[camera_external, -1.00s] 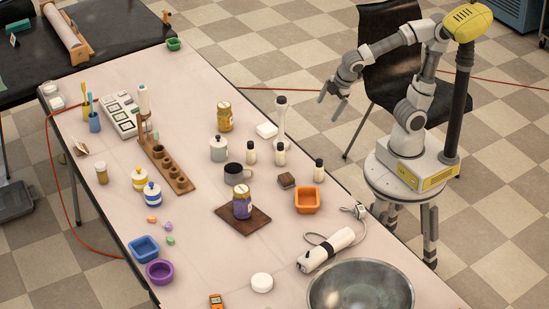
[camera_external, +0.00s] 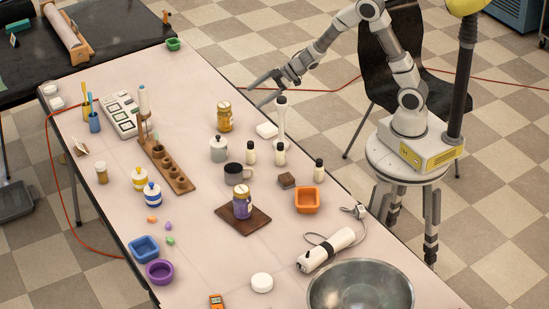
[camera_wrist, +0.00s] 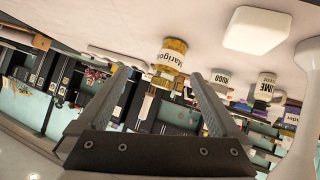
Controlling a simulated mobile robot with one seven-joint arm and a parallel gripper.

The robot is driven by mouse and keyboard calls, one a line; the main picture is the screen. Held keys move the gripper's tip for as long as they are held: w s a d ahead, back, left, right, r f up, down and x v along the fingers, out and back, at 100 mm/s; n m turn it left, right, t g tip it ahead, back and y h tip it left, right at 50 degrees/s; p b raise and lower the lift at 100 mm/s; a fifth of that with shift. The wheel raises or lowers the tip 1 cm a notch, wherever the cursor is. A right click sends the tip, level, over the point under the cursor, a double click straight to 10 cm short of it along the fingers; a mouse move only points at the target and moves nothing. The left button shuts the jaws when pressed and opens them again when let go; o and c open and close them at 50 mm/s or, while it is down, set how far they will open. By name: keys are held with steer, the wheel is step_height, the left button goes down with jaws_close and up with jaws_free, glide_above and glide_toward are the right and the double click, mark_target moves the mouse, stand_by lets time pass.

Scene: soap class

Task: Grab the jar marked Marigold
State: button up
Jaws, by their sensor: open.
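The jar marked Marigold (camera_wrist: 171,58) shows in the wrist view, beyond and between my open fingers, with amber contents and its label readable.
A white block (camera_external: 267,130) lies near the jar, and it also shows in the wrist view (camera_wrist: 257,30). A purple jar (camera_external: 242,203) sits on a dark board (camera_external: 258,221).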

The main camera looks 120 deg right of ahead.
steer(key=t, duration=0.1)
steer(key=t+y+b, duration=0.2)
glide_toward(218, 130)
steer(key=shift+m, duration=0.4)
steer(key=w+r, duration=0.1)
steer(key=w, duration=0.1)
steer(key=w+r, duration=0.1)
steer(key=r, duration=0.1)
steer(key=shift+w+d+r, duration=0.2)
steer(key=shift+w+d, duration=0.15)
steer(key=shift+b+x, duration=1.1)
steer(key=shift+x, duration=1.8)
steer(key=shift+d, duration=0.15)
jaws_close()
